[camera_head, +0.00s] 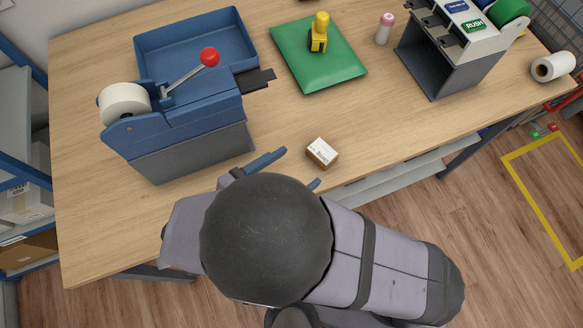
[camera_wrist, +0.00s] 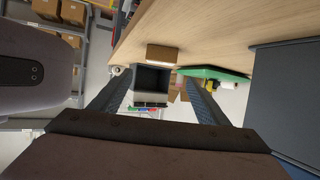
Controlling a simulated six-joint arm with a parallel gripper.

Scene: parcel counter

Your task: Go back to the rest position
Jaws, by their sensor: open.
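My gripper (camera_head: 290,172) is open in the head view, at the table's front edge; most of it is hidden behind my wrist. Its two blue fingers are spread apart. A small brown carton with a white label (camera_head: 321,153) lies on the table just beyond the fingers, apart from them. In the wrist view my gripper (camera_wrist: 156,88) shows both fingers spread with nothing held between them. The carton (camera_wrist: 162,54) shows past the fingertips there, on the tabletop.
A blue tape dispenser (camera_head: 185,125) with a red-knobbed lever stands left of my gripper, a blue tray (camera_head: 195,45) behind it. A label stand (camera_head: 450,60) is at right. The front middle tabletop is mostly clear.

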